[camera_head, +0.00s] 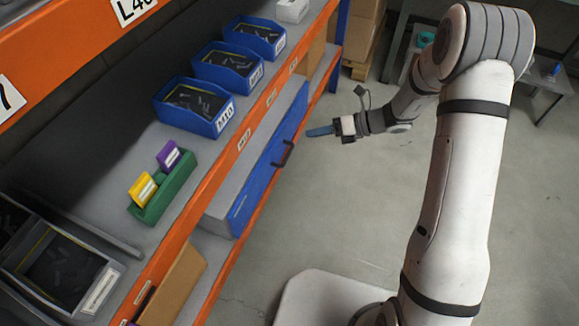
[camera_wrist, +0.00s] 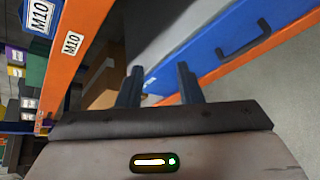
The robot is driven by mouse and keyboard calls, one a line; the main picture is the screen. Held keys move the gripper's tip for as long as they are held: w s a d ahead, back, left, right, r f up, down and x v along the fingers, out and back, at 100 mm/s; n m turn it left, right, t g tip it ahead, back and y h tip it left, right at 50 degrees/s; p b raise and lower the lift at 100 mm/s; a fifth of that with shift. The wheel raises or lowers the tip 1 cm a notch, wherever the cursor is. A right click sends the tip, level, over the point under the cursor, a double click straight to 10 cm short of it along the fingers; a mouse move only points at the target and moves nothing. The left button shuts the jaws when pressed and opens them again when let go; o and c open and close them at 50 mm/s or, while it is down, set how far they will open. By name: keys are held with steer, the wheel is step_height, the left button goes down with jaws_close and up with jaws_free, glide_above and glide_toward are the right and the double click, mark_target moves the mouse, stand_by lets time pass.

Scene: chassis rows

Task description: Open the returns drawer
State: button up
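The drawer has a long blue front (camera_head: 262,182) with a dark bar handle (camera_head: 284,154), in a grey housing below the shelf of blue bins. Its front looks shut against the housing. In the wrist view the blue front (camera_wrist: 203,47) runs across the upper right, with its handle (camera_wrist: 244,41) to the right of my fingers. My gripper (camera_head: 311,131) is in the aisle, to the right of the handle and apart from it. In the wrist view the two dark fingers of my gripper (camera_wrist: 158,82) stand apart with nothing between them.
Orange shelf beams (camera_head: 240,143) run beside the drawer. Several blue bins (camera_head: 195,105) and a green holder (camera_head: 163,188) with yellow and purple boxes sit on the shelf. A brown carton (camera_head: 172,290) is at lower left. The grey floor (camera_head: 330,220) of the aisle is clear.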

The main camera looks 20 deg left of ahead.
mark_target(287, 156)
steer(key=w+a+f+m+t+y+b, duration=0.1)
steer(key=w+a+f+m+t+b, duration=0.3)
steer(key=f, duration=0.7)
steer(key=w+f+m+g+y+b, duration=0.1)
steer(key=f+m+y+b, duration=0.1)
steer(key=f+m, duration=0.7)
steer(key=a+f, duration=0.1)
steer(key=a, duration=0.1)
steer(key=a+f+n+b, duration=0.1)
steer(key=a, duration=0.2)
steer(key=a+f+n+b, duration=0.1)
steer(key=a, duration=0.1)
steer(key=shift+w+a+f+t, duration=0.2)
steer(key=shift+w+f+t, duration=0.05)
steer(key=shift+w+t, duration=0.05)
jaws_close()
